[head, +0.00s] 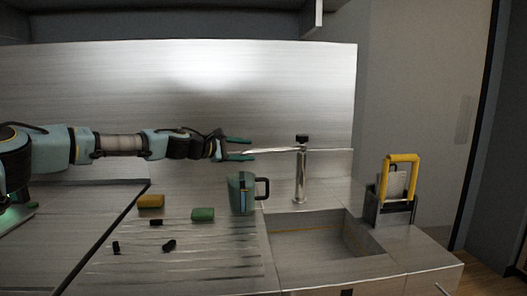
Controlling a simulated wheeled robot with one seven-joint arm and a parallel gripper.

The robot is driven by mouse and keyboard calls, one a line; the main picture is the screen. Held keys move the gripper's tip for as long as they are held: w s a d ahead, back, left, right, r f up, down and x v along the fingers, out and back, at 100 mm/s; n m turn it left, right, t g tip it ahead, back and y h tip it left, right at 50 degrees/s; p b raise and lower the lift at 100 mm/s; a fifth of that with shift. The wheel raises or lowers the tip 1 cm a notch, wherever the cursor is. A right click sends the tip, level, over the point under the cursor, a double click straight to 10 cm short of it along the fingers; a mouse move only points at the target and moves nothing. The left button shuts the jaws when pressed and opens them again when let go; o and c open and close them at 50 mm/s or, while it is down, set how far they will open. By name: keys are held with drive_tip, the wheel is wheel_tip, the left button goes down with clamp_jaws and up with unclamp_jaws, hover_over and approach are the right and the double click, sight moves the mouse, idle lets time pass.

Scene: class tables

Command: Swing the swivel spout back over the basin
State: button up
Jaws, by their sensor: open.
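The faucet (301,175) stands upright behind the basin, with a dark knob on top. Its thin metal swivel spout (270,150) points left from the post, over the drainboard side and away from the basin. The basin (322,240) is a rectangular metal sink at the lower right. My gripper (245,149) comes in from the left and is open, with its teal fingertips at the spout's free left end. The spout's tip appears to lie between or just beside the fingers; I cannot tell whether they touch.
A teal mug (242,194) stands just below my gripper. A yellow sponge (151,201), a green sponge (203,214) and small dark pieces (169,245) lie on the ridged drainboard (215,262).

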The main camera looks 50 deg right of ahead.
sight(255, 151)
drive_tip(key=p+x, duration=0.2)
drive_tip(key=x, duration=0.5)
drive_tip(key=shift+c, duration=0.4)
drive_tip(key=shift+a, duration=0.1)
clamp_jaws()
